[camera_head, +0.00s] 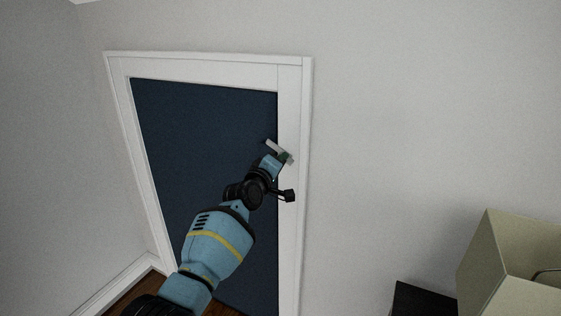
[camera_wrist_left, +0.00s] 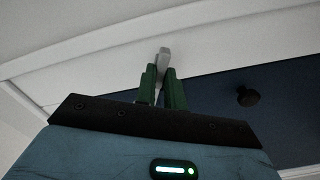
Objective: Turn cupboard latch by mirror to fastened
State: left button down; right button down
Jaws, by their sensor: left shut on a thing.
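The latch (camera_head: 273,146) is a small light grey bar on the white right-hand frame of the cupboard, lying aslant over the edge of the dark blue door panel (camera_head: 200,130). My left gripper (camera_head: 284,157) reaches up to it from below. In the left wrist view, the green fingers (camera_wrist_left: 163,83) are closed around the pale grey latch piece (camera_wrist_left: 163,57), with its end showing between and beyond the tips. The gripper covers part of the latch in the head view. My right gripper is in neither view. I cannot make out a mirror.
A round black knob (camera_wrist_left: 247,96) stands out from the blue panel close to my left gripper. The white frame (camera_head: 290,240) borders the panel. A beige box-like thing (camera_head: 510,265) and a dark surface (camera_head: 423,301) are at the lower right. The wall between is bare.

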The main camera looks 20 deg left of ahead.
pick_arm(q)
jog(key=n, duration=0.5)
jog(key=shift+f+p, duration=0.1)
jog(key=shift+p, duration=0.2)
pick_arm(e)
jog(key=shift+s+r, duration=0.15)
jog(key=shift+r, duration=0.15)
pick_arm(q)
jog(key=shift+n, duration=0.3)
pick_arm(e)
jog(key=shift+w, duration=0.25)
pick_arm(q)
jog(key=c, duration=1.5)
grip_release()
jog(key=shift+s, duration=0.15)
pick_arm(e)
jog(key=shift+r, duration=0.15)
